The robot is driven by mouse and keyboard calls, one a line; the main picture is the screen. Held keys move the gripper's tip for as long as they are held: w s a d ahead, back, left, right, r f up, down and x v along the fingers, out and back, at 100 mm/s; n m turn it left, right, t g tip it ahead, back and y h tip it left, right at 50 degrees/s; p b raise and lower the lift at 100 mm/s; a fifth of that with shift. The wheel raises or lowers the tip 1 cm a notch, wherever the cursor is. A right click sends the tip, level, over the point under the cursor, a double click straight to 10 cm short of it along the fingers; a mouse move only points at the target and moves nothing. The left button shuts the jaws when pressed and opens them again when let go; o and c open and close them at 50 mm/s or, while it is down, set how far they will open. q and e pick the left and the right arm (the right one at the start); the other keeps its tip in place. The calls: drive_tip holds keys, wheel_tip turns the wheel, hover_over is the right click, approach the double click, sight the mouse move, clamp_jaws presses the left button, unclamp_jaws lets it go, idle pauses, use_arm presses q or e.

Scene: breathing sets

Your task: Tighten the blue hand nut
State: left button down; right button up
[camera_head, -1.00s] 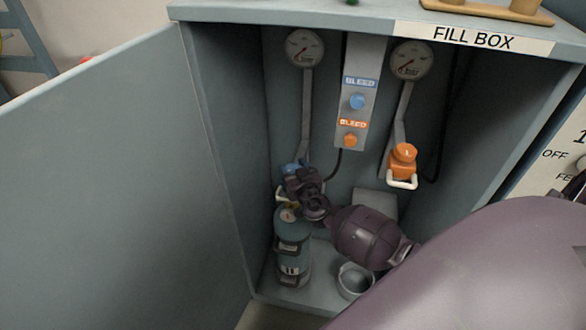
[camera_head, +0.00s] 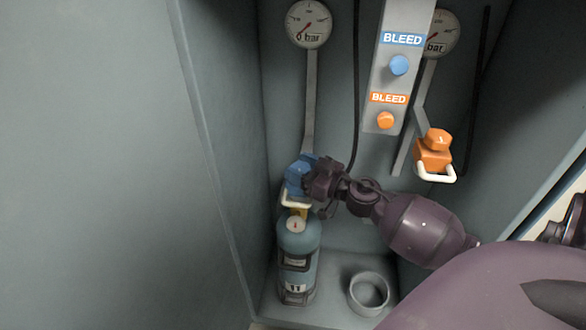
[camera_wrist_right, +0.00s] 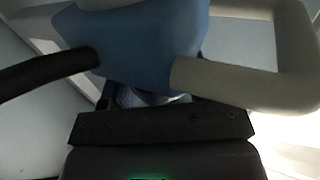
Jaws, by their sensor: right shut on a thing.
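The blue fitting (camera_head: 297,178) hangs at the lower end of the left gauge pipe, with its pale yoke (camera_head: 297,198) at the valve of a teal cylinder (camera_head: 298,238). In the wrist view the blue body (camera_wrist_right: 140,40) fills the top and the yoke (camera_wrist_right: 245,85) loops to the right. My right gripper (camera_head: 322,180) reaches in from the right and is shut on the blue hand nut. The nut is mostly hidden; a blue-grey sliver (camera_wrist_right: 145,98) shows by the dark gripper bar. My left gripper is out of view.
An orange fitting with a pale yoke (camera_head: 433,158) hangs to the right. Blue (camera_head: 399,65) and orange (camera_head: 386,120) bleed knobs sit on the panel above. An empty round holder (camera_head: 369,293) stands on the box floor. The open door (camera_head: 90,170) bounds the left.

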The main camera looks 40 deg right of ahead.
drive_tip(key=shift+f+n+g+y, duration=0.1)
drive_tip(key=shift+n+g+y, duration=0.3)
drive_tip(key=shift+n+y, duration=0.5)
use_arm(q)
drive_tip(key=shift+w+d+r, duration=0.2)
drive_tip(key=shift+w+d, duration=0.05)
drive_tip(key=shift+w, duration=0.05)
use_arm(e)
drive_tip(key=shift+y, duration=0.6)
drive_tip(key=shift+n, duration=0.3)
drive_tip(key=o, duration=0.9)
drive_tip(key=shift+s+d, duration=0.15)
drive_tip(key=shift+s, duration=0.1)
use_arm(q)
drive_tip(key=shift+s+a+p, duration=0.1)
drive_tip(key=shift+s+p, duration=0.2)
drive_tip(key=shift+p, duration=0.2)
use_arm(e)
drive_tip(key=shift+v, duration=3.5)
